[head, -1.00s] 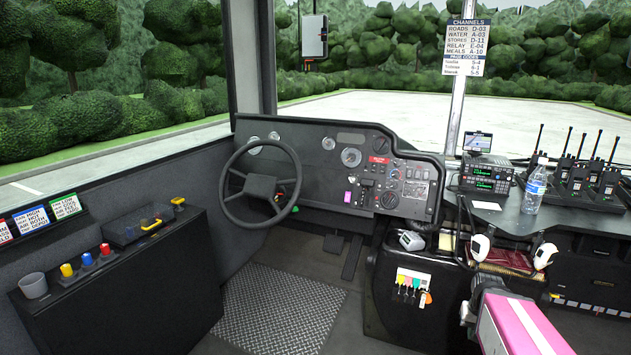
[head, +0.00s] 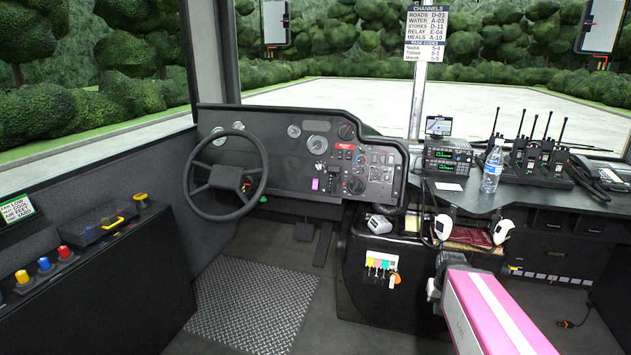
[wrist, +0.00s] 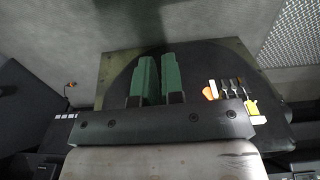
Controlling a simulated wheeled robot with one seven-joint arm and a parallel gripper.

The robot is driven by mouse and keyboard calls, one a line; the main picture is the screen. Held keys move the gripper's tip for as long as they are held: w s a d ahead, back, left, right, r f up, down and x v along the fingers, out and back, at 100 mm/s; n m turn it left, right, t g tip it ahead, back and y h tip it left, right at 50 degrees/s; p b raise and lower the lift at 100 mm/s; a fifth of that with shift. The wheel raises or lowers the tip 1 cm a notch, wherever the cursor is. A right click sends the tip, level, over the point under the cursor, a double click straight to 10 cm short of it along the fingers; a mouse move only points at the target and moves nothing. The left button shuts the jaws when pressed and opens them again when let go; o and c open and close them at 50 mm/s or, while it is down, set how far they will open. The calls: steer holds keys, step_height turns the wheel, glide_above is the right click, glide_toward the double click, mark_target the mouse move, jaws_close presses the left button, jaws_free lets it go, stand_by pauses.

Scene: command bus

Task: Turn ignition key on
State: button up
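The dashboard (head: 300,160) stands behind the steering wheel (head: 226,176). Its right part is a panel of switches and round knobs (head: 354,185), with a small pink tag (head: 316,184) at its left. I cannot make out the ignition key or its position at this size. Several coloured keys or tags (head: 382,266) hang on a white plate below the dashboard; they also show in the wrist view (wrist: 235,92). My gripper (wrist: 159,58) has two green fingers with a narrow gap and nothing visible between them. It is low and right of the dashboard, apart from it.
The right counter (head: 470,200) carries a radio (head: 447,158), a water bottle (head: 492,168) and several handheld radios (head: 535,160). Two white handsets hang at its front edge. A left console (head: 100,270) has coloured knobs. Floor with a tread plate (head: 250,310) is clear.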

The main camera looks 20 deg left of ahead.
steer(key=o, duration=0.8)
steer(key=w, duration=0.1)
steer(key=w+n, duration=0.1)
steer(key=w, duration=0.1)
steer(key=shift+a+h, duration=0.3)
steer(key=shift+a, duration=0.1)
steer(key=w+a+r+n+t+h, duration=0.1)
steer(key=w+a+r+n+t, duration=0.15)
steer(key=w+a, duration=0.5)
steer(key=w+a+r+n+t+h, duration=0.2)
steer(key=w+a+n, duration=0.2)
steer(key=w, duration=0.6)
steer(key=w+a+r+n+t+h, duration=0.1)
steer(key=w+a+r+n+t, duration=0.15)
steer(key=w+a, duration=0.4)
steer(key=n+t+y, duration=0.2)
steer(key=n+t, duration=0.6)
steer(key=n, duration=0.5)
glide_toward(318, 166)
steer(key=x, duration=1)
steer(key=shift+w+f, duration=0.1)
steer(key=shift+f, duration=0.25)
jaws_close()
